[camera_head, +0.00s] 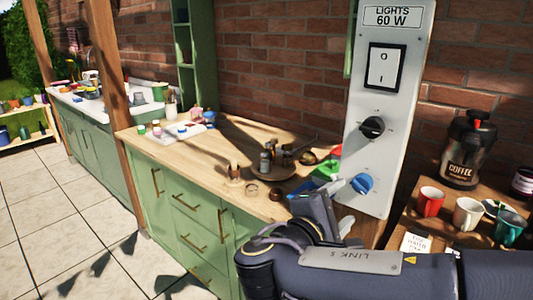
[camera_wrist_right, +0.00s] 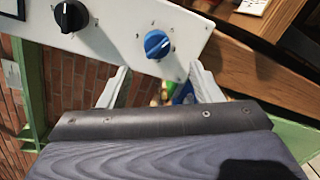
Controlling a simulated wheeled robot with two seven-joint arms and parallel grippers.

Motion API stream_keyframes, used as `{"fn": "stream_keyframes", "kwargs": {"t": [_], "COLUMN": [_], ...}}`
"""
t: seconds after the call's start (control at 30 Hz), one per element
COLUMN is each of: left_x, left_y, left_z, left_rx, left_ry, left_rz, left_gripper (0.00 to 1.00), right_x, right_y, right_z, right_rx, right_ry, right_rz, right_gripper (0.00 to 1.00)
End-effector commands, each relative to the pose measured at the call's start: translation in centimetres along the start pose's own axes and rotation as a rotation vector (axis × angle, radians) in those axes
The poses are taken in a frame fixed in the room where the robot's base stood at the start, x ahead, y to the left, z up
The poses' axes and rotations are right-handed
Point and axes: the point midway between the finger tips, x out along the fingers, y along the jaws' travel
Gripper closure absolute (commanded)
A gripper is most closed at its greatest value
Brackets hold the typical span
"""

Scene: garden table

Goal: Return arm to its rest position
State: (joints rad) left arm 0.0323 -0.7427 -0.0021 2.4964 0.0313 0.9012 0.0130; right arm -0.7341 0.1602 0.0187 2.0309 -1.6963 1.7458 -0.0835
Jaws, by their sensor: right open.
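My right arm (camera_head: 350,258) comes in from the lower right in the head view and reaches across the front of the wooden counter. My right gripper (camera_head: 333,192) is close to the lower part of the white control panel (camera_head: 352,150), just left of its blue knob (camera_head: 362,184). In the wrist view my right gripper (camera_wrist_right: 160,86) shows two pale fingers spread apart with nothing held between them. The blue knob (camera_wrist_right: 157,44) lies beyond the fingers there, apart from them. My left gripper is in neither view.
The panel also carries a black knob (camera_head: 372,127) and a rocker switch (camera_head: 385,67). A side table with a coffee maker (camera_head: 467,150), a red mug (camera_head: 430,201) and other cups stands at right. The wooden counter (camera_head: 200,160) holds small items. Tiled floor (camera_head: 60,220) is open at left.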

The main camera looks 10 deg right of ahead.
Motion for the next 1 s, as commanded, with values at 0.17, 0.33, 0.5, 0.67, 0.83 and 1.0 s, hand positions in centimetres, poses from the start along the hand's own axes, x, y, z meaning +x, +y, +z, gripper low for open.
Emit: {"fn": "stream_keyframes", "kwargs": {"t": [0.17,0.33,0.5,0.67,0.83,1.0], "left_x": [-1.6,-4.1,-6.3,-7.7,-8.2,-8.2], "left_y": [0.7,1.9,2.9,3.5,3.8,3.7], "left_z": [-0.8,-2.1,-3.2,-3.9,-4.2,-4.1], "left_rx": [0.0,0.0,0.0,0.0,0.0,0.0], "left_ry": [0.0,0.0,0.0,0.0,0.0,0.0], "left_rz": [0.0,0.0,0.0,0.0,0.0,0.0], "left_gripper": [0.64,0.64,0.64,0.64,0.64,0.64], "right_x": [2.6,1.2,-5.4,-9.6,-10.9,-11.1], "right_y": [-4.7,-14.2,-18.3,-16.8,-15.1,-14.8], "right_z": [3.3,7.8,8.8,8.1,7.5,7.3], "right_rx": [0.038,0.274,0.72,1.156,1.416,1.46], "right_ry": [0.032,0.119,0.194,0.233,0.248,0.252], "right_rz": [-0.273,-0.823,-1.29,-1.529,-1.617,-1.631], "right_gripper": [0.42,0.42,0.42,0.42,0.42,0.42]}}
